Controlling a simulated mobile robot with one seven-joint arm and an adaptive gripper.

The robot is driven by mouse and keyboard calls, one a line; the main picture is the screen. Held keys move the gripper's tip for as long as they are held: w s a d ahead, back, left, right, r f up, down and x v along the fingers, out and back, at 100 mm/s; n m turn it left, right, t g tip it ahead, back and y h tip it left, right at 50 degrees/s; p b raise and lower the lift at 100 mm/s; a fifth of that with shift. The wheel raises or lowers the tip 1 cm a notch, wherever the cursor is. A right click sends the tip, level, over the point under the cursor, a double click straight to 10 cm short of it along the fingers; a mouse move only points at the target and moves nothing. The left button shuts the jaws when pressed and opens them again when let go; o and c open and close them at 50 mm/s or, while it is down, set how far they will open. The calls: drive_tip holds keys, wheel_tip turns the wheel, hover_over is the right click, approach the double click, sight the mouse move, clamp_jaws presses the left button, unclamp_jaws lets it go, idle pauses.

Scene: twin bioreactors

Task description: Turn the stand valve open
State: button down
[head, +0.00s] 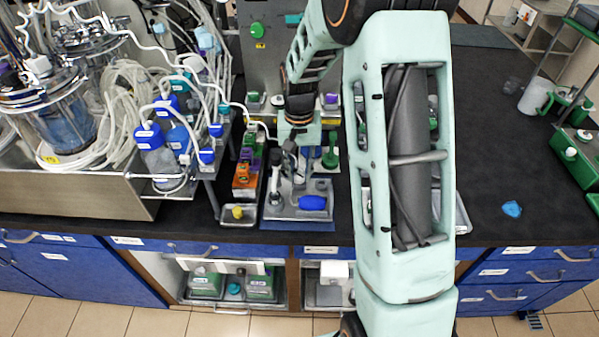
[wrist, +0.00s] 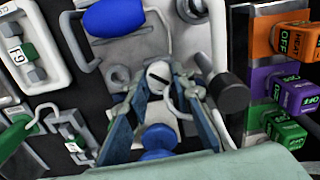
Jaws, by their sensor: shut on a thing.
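A grey metal stand (head: 297,212) sits near the front edge of the black bench in the head view. The stand valve (wrist: 159,75) shows in the wrist view as a pale round knob with a dark slot. My gripper (head: 291,160) reaches down over the stand; in the wrist view its two fingers (wrist: 160,92) are on either side of the knob and shut on it. A blue round part (wrist: 157,140) shows lower down between the fingers. The lower valve body is partly hidden by the fingers, and in the head view the gripper hides the valve.
A black-ended post (wrist: 230,92) stands close to one finger. Orange, purple and green switches (head: 245,172) are just left of the stand. Bottles with blue caps (head: 150,140) stand further left. Bench on the right is mostly clear.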

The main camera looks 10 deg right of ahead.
sight(299, 174)
drive_tip(key=n, duration=0.4)
drive_tip(key=shift+n, duration=2.2)
drive_tip(key=c, duration=1.7)
unclamp_jaws()
drive_tip(key=shift+o, duration=0.2)
wheel_tip(299, 174, up, 12)
